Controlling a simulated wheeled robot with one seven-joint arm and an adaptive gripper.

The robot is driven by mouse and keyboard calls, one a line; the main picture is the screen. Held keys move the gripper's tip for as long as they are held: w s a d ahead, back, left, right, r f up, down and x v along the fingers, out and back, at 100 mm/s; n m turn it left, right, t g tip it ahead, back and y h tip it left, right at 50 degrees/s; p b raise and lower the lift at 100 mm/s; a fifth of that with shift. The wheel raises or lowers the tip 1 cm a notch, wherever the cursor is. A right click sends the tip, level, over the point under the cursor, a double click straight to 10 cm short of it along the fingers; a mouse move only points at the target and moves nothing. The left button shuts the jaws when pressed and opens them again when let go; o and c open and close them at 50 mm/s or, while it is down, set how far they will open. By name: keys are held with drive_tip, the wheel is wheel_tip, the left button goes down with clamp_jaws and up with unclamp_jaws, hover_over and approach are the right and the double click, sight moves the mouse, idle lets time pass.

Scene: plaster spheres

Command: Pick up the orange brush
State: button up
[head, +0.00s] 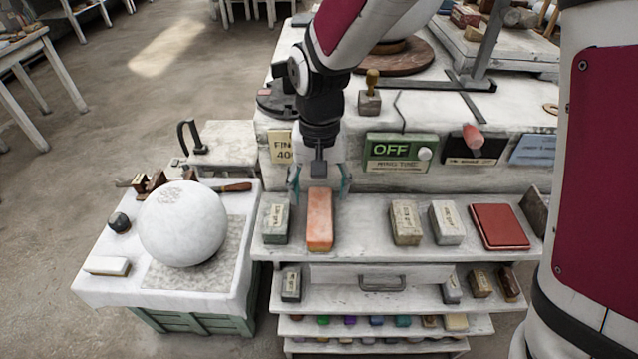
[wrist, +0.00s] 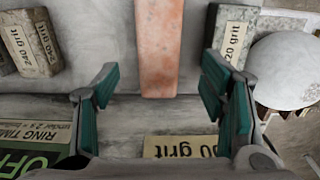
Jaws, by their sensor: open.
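The orange brush (head: 320,220) is a long, block-like orange piece lying on the top shelf of the bench, between grey blocks. No bristles can be made out. It also shows in the wrist view (wrist: 160,45), where its near end lies ahead of and between the fingers. My gripper (head: 319,183) points down just behind the brush's far end, its teal-padded fingers spread to either side. In the wrist view the gripper (wrist: 160,80) is open and empty, with a gap on both sides of the brush. I cannot tell the exact height of the fingertips above the shelf.
A grey grit block (head: 276,222) stands close left of the brush. Two more blocks (head: 405,222) and a red pad (head: 499,226) lie to the right. The bench front with a green OFF sign (head: 392,150) rises behind. A white sphere (head: 183,223) sits on a low table at left.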

sight(320, 211)
drive_tip(key=f, duration=0.3)
drive_tip(key=s+f, duration=0.1)
drive_tip(key=f, duration=0.1)
drive_tip(key=shift+d+f, duration=0.1)
drive_tip(key=shift+f, duration=0.1)
drive_tip(key=shift+w+f+p, duration=0.1)
drive_tip(key=shift+f+p, duration=0.2)
drive_tip(key=shift+f, duration=0.2)
drive_tip(key=c, duration=1.3)
